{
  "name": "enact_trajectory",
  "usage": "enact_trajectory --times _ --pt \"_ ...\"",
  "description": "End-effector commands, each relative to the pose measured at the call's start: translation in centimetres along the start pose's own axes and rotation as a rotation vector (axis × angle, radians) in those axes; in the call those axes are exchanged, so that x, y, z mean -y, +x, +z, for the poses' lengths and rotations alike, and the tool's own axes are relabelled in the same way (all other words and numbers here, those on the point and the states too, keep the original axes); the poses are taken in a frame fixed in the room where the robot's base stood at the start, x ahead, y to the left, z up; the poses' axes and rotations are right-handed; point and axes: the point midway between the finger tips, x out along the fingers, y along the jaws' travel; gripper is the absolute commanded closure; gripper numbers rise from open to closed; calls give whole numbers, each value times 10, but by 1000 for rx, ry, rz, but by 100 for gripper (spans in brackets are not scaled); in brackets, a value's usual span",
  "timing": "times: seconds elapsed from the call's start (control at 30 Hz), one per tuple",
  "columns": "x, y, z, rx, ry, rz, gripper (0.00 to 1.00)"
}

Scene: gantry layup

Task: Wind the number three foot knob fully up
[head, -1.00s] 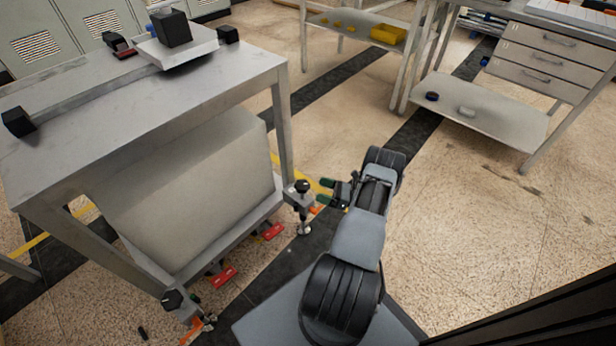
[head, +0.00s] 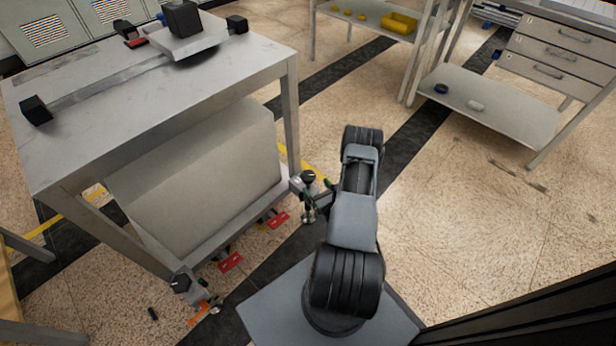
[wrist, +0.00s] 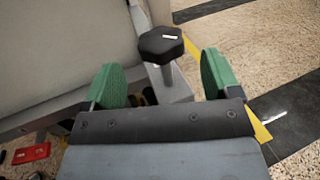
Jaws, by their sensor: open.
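A black foot knob (head: 308,176) tops an upright post at the table's near right corner; in the wrist view the knob (wrist: 161,43) has a faceted rim and a small white mark on top. No number is readable. My gripper (head: 324,193) is beside it, on its right, partly hidden by my arm in the head view. In the wrist view the green fingers of my gripper (wrist: 158,70) are open and empty, with the knob just beyond their tips and roughly centred between them. A second black knob (head: 181,282) stands at the near left foot.
The grey table (head: 155,120) stands over a large pale block (head: 200,165). Red pieces (head: 231,262) lie along the base, and an orange piece (head: 203,312) lies by the near left foot. The floor on the right is clear up to the drawer bench (head: 490,110).

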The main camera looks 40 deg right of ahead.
Motion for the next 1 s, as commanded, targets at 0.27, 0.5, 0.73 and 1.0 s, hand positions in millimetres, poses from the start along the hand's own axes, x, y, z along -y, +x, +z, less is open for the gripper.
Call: enact_trajectory --times 0.27,0.5,0.73,1.0 --pt "-1 47 -1 2 0 2 17" --pt "0 67 0 1 1 1 17" --pt "0 72 0 0 2 0 17" --pt "0 71 0 0 2 0 27"
